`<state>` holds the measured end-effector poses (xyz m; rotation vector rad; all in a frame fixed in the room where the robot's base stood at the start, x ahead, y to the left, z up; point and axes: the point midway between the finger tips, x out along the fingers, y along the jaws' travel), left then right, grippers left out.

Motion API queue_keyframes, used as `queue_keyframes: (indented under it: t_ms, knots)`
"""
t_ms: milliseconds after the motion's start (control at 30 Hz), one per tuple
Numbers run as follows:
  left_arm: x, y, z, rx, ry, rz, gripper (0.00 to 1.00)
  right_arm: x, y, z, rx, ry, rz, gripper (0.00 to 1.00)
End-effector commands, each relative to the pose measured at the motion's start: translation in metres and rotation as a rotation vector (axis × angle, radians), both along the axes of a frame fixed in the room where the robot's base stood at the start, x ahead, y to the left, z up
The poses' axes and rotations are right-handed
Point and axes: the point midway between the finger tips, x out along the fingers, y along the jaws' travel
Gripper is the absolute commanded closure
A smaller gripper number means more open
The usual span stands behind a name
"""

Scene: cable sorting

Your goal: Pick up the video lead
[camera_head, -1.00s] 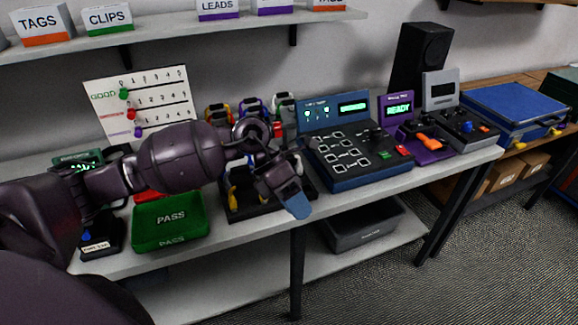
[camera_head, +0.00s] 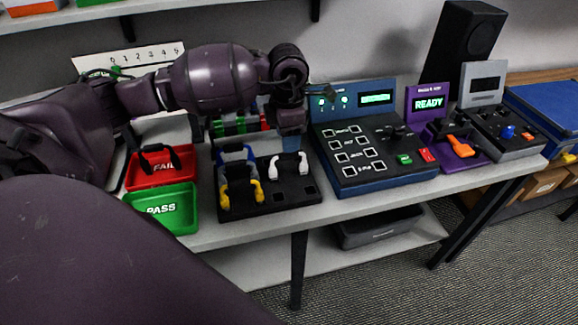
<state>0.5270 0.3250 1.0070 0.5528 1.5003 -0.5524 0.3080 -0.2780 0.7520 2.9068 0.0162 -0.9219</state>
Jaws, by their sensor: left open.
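Leads lie on a black tray (camera_head: 311,211): a white one (camera_head: 288,164) at its right, a yellow one (camera_head: 241,190) at the left front and a blue one (camera_head: 234,156) behind that. A black lead (camera_head: 157,156) is in the red FAIL bin. No label shows which of them is the video lead. My left gripper (camera_head: 291,119) is open and points down, above and behind the white lead in the picture; I cannot tell the gap. Its arm hides part of the bench behind. My right gripper is not in view.
The red FAIL bin (camera_head: 131,181) and green PASS bin (camera_head: 187,226) stand left of the tray. A blue test console (camera_head: 385,178) stands close on the right, then a purple READY unit (camera_head: 476,160) and a grey device (camera_head: 517,143). A speaker (camera_head: 467,45) stands behind.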

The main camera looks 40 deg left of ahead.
Motion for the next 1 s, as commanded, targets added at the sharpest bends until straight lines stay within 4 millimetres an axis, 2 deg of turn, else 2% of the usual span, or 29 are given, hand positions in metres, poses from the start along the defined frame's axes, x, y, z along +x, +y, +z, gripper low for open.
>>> queue_keyframes:
  t_ms: [167, 500, 800, 1000]
  knots:
    - [-0.001, -0.001, -0.014, -0.001, 0.002, 0.000, 0.51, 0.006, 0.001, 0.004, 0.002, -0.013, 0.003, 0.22]
    - [-0.003, -0.003, -0.055, -0.001, 0.001, 0.001, 0.51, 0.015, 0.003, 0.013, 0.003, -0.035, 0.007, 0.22]
    - [-0.003, -0.003, -0.058, -0.001, -0.001, -0.001, 0.51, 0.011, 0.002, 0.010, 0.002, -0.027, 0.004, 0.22]
    - [-0.002, -0.003, -0.058, -0.001, -0.001, -0.001, 0.82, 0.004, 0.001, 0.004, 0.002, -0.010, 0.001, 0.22]
